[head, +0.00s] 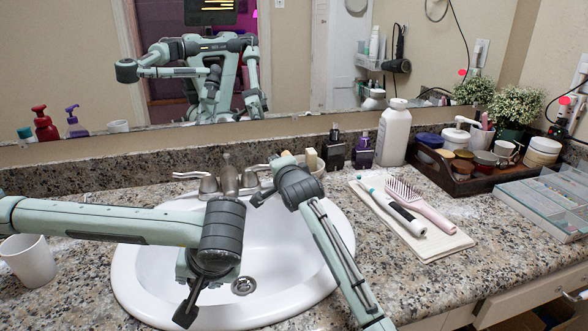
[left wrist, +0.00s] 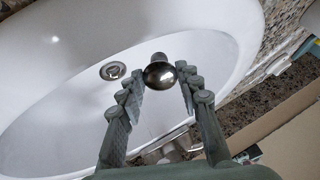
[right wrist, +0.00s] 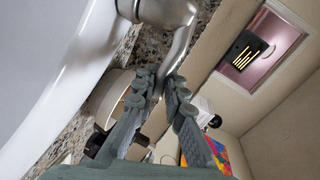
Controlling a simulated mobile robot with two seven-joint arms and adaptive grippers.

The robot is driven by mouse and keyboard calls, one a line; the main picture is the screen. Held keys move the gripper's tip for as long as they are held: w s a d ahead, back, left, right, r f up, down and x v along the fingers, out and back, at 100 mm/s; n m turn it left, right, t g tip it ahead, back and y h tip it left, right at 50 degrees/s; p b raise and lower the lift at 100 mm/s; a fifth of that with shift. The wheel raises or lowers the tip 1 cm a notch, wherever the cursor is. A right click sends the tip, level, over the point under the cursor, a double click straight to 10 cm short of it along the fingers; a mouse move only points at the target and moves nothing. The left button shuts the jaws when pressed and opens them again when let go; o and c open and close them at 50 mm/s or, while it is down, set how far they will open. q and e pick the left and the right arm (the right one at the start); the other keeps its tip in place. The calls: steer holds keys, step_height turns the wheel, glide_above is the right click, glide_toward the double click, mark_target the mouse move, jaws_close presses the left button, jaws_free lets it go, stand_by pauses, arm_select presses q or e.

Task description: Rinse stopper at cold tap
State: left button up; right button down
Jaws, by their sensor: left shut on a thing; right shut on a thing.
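In the head view my left gripper (head: 190,292) points down into the basin and the stopper is hidden. The metal tap (head: 229,178) stands at the back of the basin with a lever on each side. My right gripper (head: 262,197) is at its right lever. In the right wrist view its fingers (right wrist: 170,82) are closed on that lever (right wrist: 177,52).
A white cup (head: 28,262) stands left of the basin. A folded towel (head: 450,243) with a toothbrush and a hairbrush lies to the right. A dark tray (head: 428,169) of jars, a white bottle (head: 394,133) and a clear organizer (head: 530,205) stand farther right and back. A mirror is behind.

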steer(key=shift+s+f+m+h+b, duration=0.15)
steer(key=shift+s+m+h+b, duration=0.2)
steer(key=shift+m+h+b, duration=0.2)
steer(key=shift+s+d+h, duration=0.1)
steer(key=shift+h, duration=0.35)
steer(key=c, duration=1.6)
jaws_free()
steer(key=v, duration=1.2)
steer(key=shift+s+f, duration=0.1)
steer(key=shift+f, duration=0.05)
